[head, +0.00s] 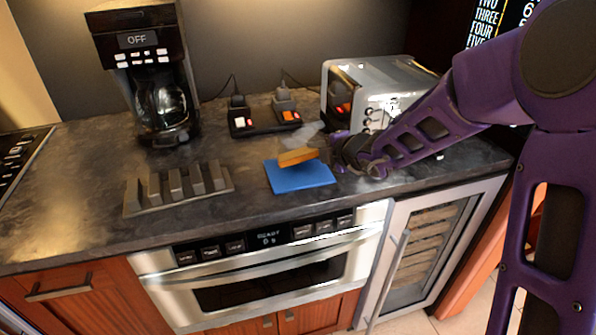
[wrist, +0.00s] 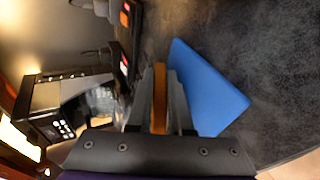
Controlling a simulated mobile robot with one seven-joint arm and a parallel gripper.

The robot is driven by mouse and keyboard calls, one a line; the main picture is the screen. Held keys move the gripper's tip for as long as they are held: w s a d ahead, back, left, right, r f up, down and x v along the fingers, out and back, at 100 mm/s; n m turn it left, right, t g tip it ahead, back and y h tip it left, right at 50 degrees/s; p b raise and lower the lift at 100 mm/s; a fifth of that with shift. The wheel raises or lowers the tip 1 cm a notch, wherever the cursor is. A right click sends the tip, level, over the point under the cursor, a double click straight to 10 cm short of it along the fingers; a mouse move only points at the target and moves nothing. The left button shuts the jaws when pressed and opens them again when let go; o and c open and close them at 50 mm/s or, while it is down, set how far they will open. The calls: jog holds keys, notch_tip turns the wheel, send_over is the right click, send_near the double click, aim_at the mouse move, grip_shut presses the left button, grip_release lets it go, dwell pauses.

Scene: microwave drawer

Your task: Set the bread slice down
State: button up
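The bread slice (head: 297,157) is a tan-orange slab held just above a blue mat (head: 303,181) on the dark counter. In the wrist view the bread slice (wrist: 159,99) shows edge-on between the two fingers, with the blue mat (wrist: 208,88) to its right. My gripper (head: 318,147) is shut on the bread slice, its fingers reaching in from the right; in the wrist view my gripper (wrist: 160,90) has a finger on each side of it. The slice appears slightly tilted and apart from the mat. Its exact height is hard to tell.
A silver toaster (head: 375,90) stands behind my arm. A black coffee maker (head: 147,70) is at the back left, and a grey slotted rack (head: 178,189) is left of the mat. The counter's front edge is close to the mat.

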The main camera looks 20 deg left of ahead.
jog(key=shift+o, duration=1)
jog(key=p+v, duration=0.4)
jog(key=v, duration=0.2)
jog(key=shift+s+d+r, duration=0.2)
jog(key=shift+r, duration=0.15)
jog(key=shift+s+d+r, duration=0.1)
jog(key=shift+s+d, duration=0.35)
jog(key=shift+s, duration=0.05)
jog(key=shift+r+p, duration=0.1)
jog(key=shift+p, duration=0.2)
